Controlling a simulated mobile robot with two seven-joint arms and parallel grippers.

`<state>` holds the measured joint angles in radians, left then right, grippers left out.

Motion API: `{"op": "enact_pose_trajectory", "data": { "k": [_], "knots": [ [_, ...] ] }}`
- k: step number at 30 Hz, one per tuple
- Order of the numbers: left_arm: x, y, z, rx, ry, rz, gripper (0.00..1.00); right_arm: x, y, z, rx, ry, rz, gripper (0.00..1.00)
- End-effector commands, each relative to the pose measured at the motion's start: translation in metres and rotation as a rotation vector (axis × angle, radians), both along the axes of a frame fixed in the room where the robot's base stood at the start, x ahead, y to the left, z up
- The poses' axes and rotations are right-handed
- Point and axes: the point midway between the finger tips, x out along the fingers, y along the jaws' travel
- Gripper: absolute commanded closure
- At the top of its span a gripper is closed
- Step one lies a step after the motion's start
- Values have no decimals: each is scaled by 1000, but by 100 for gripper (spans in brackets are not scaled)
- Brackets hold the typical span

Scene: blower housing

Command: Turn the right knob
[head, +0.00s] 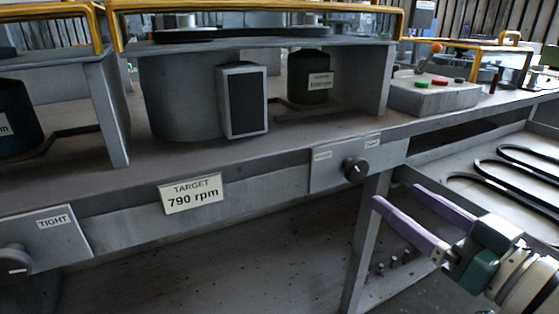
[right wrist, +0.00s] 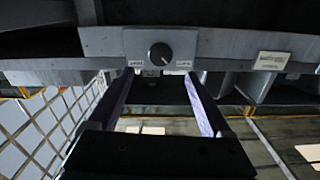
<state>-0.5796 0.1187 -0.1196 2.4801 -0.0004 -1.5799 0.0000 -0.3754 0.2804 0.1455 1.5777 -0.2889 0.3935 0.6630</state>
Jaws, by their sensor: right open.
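The right knob (head: 356,168) is a round black knob with a light mark, on a grey plate (head: 330,165) at the bench's front edge, right of the middle in the head view. Small labels sit above it, too small to read surely. My right gripper (head: 398,209) has purple fingers and is open and empty, to the right of the knob and lower in the picture, apart from it. In the right wrist view the knob (right wrist: 160,54) shows just beyond and between the open fingers (right wrist: 160,100). My left gripper is not in view.
Another knob (head: 14,260) with a "TIGHT" label sits at the lower left. A "TARGET 790 rpm" sign (head: 191,193) is on the bench front. A control box (head: 432,93) with buttons and an orange-tipped lever stands right. Black belts (head: 510,172) lie on a tray at the right.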

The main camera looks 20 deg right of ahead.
Motion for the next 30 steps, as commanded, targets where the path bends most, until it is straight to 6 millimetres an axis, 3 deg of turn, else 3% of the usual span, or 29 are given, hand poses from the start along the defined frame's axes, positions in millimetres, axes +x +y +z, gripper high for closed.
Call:
{"op": "enact_pose_trajectory", "data": {
  "k": [6,12,24,30],
  "knots": [
    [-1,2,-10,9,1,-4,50,44,4,-1,0,-4,1,17],
    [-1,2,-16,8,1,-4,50,71,5,-1,0,-1,-1,17],
    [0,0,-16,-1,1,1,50,79,6,0,-1,1,0,18],
    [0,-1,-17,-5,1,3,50,79,6,0,0,1,-1,41]
  ]
}}
